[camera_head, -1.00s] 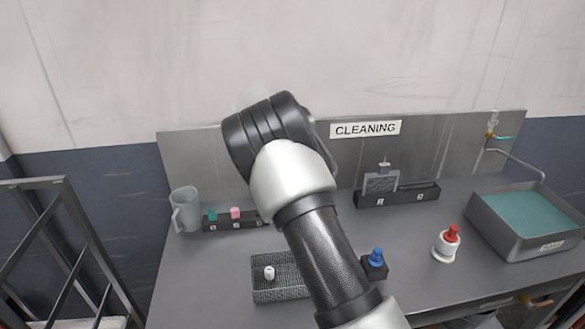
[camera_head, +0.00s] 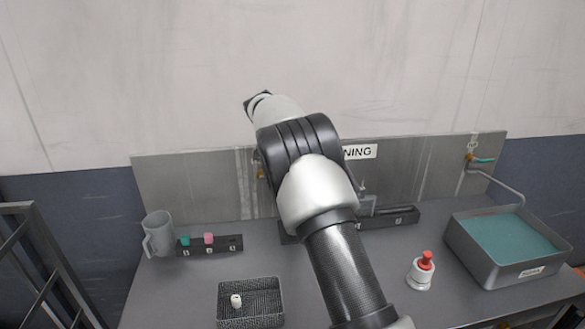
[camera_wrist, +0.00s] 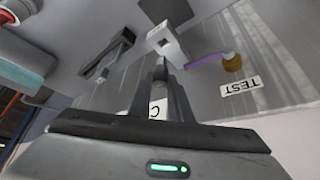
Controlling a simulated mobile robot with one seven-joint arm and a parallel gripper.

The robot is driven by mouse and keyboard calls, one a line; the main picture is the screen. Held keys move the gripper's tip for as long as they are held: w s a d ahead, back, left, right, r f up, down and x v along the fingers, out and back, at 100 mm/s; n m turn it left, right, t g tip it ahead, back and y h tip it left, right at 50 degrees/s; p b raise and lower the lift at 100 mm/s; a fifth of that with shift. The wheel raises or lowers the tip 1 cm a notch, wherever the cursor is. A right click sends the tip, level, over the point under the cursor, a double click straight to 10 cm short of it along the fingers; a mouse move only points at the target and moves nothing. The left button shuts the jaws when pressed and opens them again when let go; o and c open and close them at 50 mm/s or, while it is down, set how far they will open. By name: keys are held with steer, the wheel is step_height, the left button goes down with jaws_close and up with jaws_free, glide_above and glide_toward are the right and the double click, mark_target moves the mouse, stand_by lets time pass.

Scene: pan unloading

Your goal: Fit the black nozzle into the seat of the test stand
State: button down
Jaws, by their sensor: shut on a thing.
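My gripper (camera_wrist: 161,72) is at the lower middle of the wrist view, its two fingers closed together at the tips. It is shut on a small dark thing, likely the black nozzle, which is mostly hidden by the fingers. A pale grey block with a dark opening (camera_wrist: 168,42), likely the test stand, shows just past the fingertips. I cannot tell whether the held thing touches it.
A TEST sign (camera_wrist: 240,86) and a purple hose (camera_wrist: 205,58) are to the right in the wrist view. In the head view, a mesh basket (camera_head: 278,300), jug (camera_head: 158,236), red-topped bottle (camera_head: 420,273) and teal-filled basin (camera_head: 462,258) stand on the bench.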

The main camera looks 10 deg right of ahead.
steer(key=shift+f+b, duration=1.25)
steer(key=shift+f, duration=0.7)
steer(key=shift+f+b, duration=1.1)
steer(key=shift+f, duration=0.45)
steer(key=c, duration=1.5)
jaws_free()
steer(key=shift+c, duration=0.2)
steer(key=v, duration=1.7)
steer(key=shift+r+b, duration=0.15)
steer(key=shift+b, duration=0.15)
